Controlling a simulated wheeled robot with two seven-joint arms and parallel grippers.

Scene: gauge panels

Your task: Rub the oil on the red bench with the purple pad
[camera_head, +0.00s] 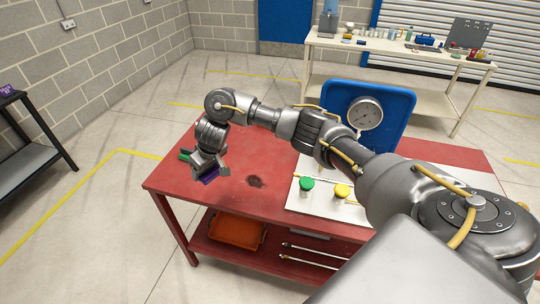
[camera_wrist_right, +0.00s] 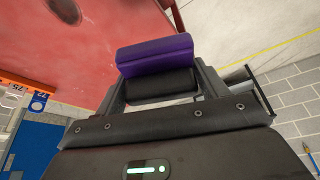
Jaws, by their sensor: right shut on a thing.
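The red bench (camera_head: 235,199) stands in front of me. A dark oil patch (camera_head: 255,181) lies on its top near the middle; the patch also shows at the top left of the right wrist view (camera_wrist_right: 64,10). My right gripper (camera_head: 207,176) is over the bench's left part, to the left of the oil. It is shut on the purple pad (camera_head: 209,180), which shows clearly between the fingers in the right wrist view (camera_wrist_right: 155,55). I cannot tell whether the pad touches the bench top. The left gripper is not in view.
A white board with a green knob (camera_head: 307,184) and a yellow knob (camera_head: 342,191) lies on the bench right of the oil. A blue panel with a gauge (camera_head: 364,113) stands behind it. An orange tray (camera_head: 237,232) is on the lower shelf.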

